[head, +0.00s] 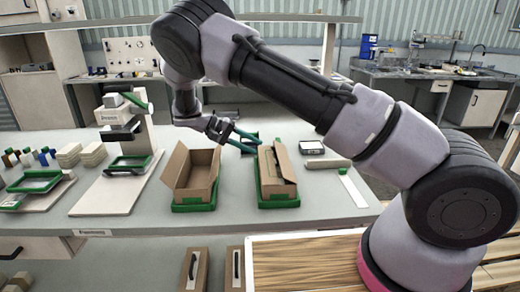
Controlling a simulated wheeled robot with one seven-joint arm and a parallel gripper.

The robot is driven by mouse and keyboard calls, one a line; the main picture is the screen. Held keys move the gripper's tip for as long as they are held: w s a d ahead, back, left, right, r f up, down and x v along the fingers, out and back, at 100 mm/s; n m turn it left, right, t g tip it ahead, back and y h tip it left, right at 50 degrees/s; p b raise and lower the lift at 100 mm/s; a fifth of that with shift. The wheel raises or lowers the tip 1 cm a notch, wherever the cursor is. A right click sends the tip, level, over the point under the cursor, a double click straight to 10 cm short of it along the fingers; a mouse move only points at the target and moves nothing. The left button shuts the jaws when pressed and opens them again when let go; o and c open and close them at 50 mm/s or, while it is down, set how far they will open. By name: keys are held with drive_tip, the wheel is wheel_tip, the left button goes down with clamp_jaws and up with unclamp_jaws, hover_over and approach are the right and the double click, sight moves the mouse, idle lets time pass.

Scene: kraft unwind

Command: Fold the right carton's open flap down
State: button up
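The right carton (279,189) is a brown cardboard box in a green-edged holder (279,203) on the grey bench. One panel stands up at its top (284,162), with a narrow dark gap beside it. My gripper (253,145) reaches in from the left, above the bench. Its two teal fingers look spread apart, with nothing seen between them. The tips are near the carton's upper left; whether they touch it cannot be told. The left carton (196,194) stands open at the top in its own green holder, with a tall panel up on its left.
A white-and-green press-like stand (127,130) is left of the cartons. Small blocks and green trays fill the far left. My arm passes above the bench's right side.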

sight(279, 158)
drive_tip(key=shift+c, duration=0.3)
